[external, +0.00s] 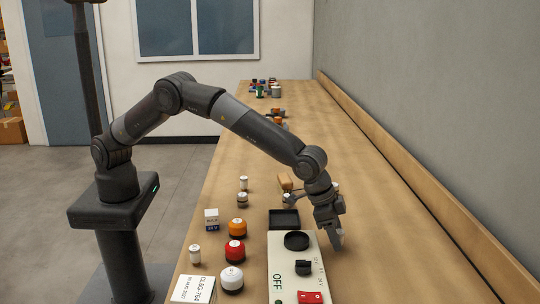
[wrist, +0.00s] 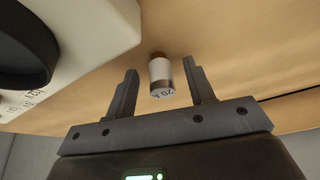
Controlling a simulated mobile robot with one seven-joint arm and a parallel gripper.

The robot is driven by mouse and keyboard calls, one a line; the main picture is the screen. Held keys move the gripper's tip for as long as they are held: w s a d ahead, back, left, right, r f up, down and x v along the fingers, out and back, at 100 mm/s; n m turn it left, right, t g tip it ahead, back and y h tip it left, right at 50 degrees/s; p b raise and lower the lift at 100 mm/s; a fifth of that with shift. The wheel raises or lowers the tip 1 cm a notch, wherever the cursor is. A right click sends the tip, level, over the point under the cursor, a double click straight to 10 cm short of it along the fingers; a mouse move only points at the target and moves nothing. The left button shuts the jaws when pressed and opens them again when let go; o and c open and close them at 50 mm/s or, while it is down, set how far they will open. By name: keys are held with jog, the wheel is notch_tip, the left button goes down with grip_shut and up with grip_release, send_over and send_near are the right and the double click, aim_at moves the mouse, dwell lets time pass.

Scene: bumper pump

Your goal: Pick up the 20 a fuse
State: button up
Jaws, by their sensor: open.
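The 20 A fuse (wrist: 161,76) is a small white cylinder with brownish ends, and its label "20 A" faces the wrist camera. It stands on the wooden bench between the two fingers of my gripper (wrist: 161,69), with a gap on each side. My gripper is open and empty. In the external view my gripper (external: 337,240) points down just right of the white panel. The fuse is mostly hidden there by the fingers.
The white panel (external: 282,250) with a black round dish (external: 297,241), a black knob and a red switch (external: 311,297) lies left of my gripper. A black tray (external: 284,219) is behind it. Orange, red and white domed buttons stand further left. The bench is clear to the right.

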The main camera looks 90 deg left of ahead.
jog(key=shift+w+f, duration=0.15)
jog(key=shift+f, duration=0.2)
jog(key=c, duration=1.1)
